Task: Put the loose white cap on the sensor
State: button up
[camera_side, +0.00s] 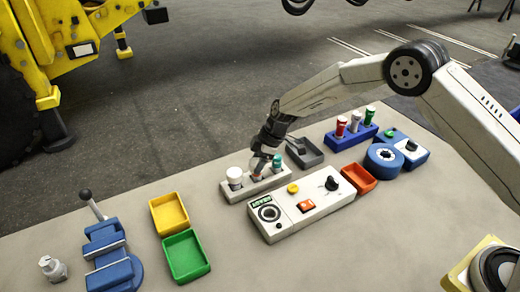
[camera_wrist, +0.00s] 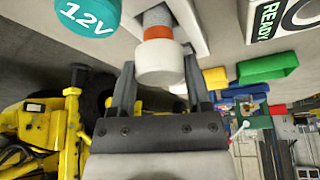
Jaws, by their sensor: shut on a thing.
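A white cap (camera_wrist: 160,64) is between the fingers of my gripper (camera_wrist: 160,75) in the wrist view. My gripper is shut on it. The cap lies against the orange band of a grey sensor (camera_wrist: 157,20); I cannot tell how firmly it is seated. The sensor stands in the middle of a light grey rack (camera_side: 268,186). In the side view my gripper (camera_side: 258,164) is low over that rack and hides most of the sensor and cap.
A white-topped piece (camera_side: 234,174) and a teal cap (camera_side: 277,160), marked 12V in the wrist view (camera_wrist: 88,14), flank my gripper closely. A control panel (camera_side: 300,208) is in front. Yellow (camera_side: 169,213) and green (camera_side: 186,257) trays and a blue vise (camera_side: 112,262) stand left.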

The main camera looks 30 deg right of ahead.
jog(key=shift+f, duration=0.3)
jog(key=o, duration=1.2)
jog(key=shift+o, duration=0.2)
jog(key=shift+r, duration=0.15)
jog(key=shift+r, duration=3.35)
jog(key=shift+d+r, duration=0.1)
